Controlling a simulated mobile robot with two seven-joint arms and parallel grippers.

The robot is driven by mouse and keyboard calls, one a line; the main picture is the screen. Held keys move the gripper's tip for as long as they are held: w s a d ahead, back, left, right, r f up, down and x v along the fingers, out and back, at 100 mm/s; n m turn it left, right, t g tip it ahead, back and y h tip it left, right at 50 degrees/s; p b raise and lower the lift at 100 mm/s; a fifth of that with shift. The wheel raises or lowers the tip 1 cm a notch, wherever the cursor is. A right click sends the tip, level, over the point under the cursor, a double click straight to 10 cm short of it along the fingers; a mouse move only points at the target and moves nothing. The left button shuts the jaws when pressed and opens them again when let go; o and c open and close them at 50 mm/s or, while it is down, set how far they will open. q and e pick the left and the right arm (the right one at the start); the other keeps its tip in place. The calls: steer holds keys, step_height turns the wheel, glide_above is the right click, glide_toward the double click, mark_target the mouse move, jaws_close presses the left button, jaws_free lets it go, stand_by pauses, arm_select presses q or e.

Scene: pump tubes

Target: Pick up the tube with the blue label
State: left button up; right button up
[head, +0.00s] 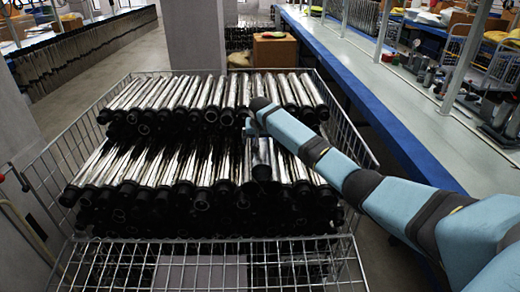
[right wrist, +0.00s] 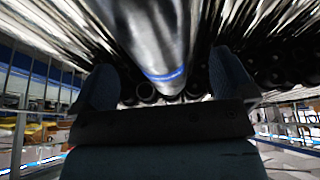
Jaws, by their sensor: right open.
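In the right wrist view a shiny metal tube with a blue band (right wrist: 165,76) runs from the top edge down to between my gripper's fingers. My right gripper (right wrist: 163,62) is open, with one dark finger on each side of this tube. In the head view my right gripper (head: 252,128) is over the front row of tubes, right of the middle, and a tube end (head: 262,170) shows just below it. I cannot make out the blue label in the head view. Whether the fingers touch the tube cannot be told. My left gripper is in neither view.
A wire cart (head: 348,140) holds two stepped rows of packed silver tubes with black ends. Neighbouring tubes lie close on both sides of my gripper. A long bench with a blue edge (head: 385,120) runs along the right. A grey pillar (head: 195,35) stands behind the cart.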

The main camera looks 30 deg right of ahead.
mark_target(260, 141)
steer(key=x, duration=0.2)
steer(key=b+x, duration=0.1)
steer(key=x, duration=0.2)
steer(key=shift+w+d+r, duration=0.1)
steer(key=shift+w+d, duration=0.05)
steer(key=shift+d, duration=0.1)
steer(key=shift+r, duration=0.1)
steer(key=c, duration=1.3)
